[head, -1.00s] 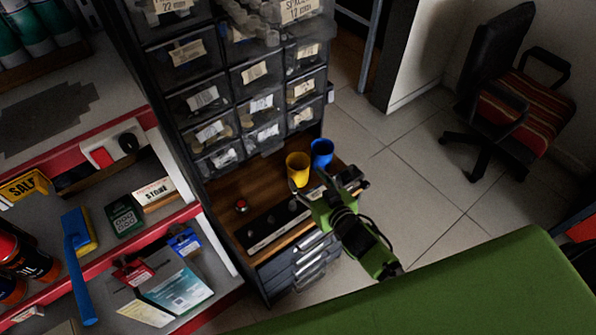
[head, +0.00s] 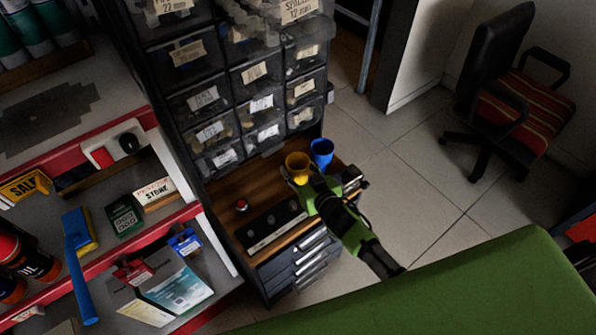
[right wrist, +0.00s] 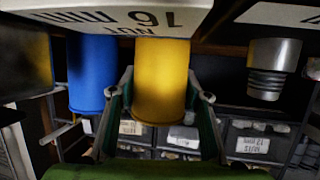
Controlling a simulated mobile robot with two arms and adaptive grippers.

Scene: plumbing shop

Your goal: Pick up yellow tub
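The yellow tub (head: 298,164) stands upright on the wooden top of the drawer cabinet, in front of the bin drawers. My right gripper (head: 300,176) reaches it from the front and partly covers its lower part in the head view. In the right wrist view the yellow tub (right wrist: 162,80) lies between the two fingers of my right gripper (right wrist: 161,97). The fingers are spread, one on each side of it, and no firm grip on it shows. My left gripper is not in view.
A blue tub (head: 321,151) stands close to the right of the yellow one and also shows in the right wrist view (right wrist: 92,75). A small red-topped object (head: 241,206) and a dark strip with knobs (head: 272,225) lie on the wooden top. Bin drawers (head: 254,75) rise behind.

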